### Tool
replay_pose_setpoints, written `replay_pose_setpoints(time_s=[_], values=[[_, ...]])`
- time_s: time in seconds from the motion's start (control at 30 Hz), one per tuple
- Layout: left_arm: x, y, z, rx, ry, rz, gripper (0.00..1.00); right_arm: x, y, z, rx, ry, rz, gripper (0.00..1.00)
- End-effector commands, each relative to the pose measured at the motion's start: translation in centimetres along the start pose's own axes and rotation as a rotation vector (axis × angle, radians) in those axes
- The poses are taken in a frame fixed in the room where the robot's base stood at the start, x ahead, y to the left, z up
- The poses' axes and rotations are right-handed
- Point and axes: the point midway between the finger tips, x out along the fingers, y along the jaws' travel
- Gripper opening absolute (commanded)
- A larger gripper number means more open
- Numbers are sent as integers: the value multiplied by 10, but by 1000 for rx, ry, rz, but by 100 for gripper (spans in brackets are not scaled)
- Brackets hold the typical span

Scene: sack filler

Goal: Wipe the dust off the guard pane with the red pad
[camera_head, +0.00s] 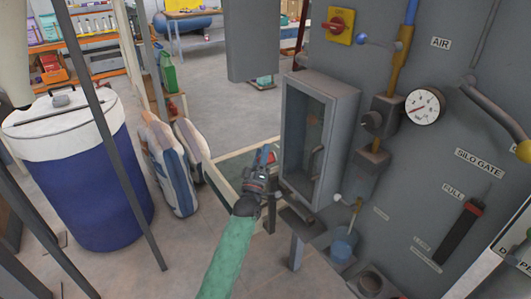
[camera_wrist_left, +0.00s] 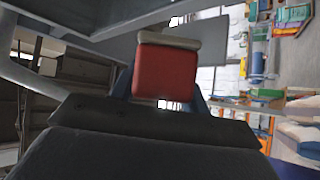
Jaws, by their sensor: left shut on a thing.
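The guard pane (camera_head: 312,135) is a dark glass pane in a grey framed box on the machine's side, with a curved handle low on it. My left gripper (camera_head: 262,172) is beside the lower left of this box, apart from the pane as far as I can tell. It is shut on the red pad (camera_wrist_left: 165,72), which has a pale edge strip and fills the middle of the left wrist view. In the head view only a small reddish bit of the pad shows at the gripper tip. Dust on the pane cannot be made out. My right gripper is out of view.
A small ledge (camera_head: 297,219) and a blue cup (camera_head: 343,244) are below the box. A pressure gauge (camera_head: 422,106) and pipes are on the panel to the right. A blue drum (camera_head: 85,185) and filled sacks (camera_head: 167,165) stand left. Thin posts cross the left side.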

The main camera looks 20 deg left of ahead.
Motion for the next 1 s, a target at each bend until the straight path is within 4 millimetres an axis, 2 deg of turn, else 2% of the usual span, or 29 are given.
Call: replay_pose_setpoints(time_s=[0.33, 0.7, 1.0], values=[[-2, 0, -2, 0, 0, 0, 9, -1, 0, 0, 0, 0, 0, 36], [-18, -1, -22, 0, -1, 0, 9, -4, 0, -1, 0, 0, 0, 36], [-19, -1, -22, 0, 0, 1, 9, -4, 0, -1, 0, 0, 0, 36]])
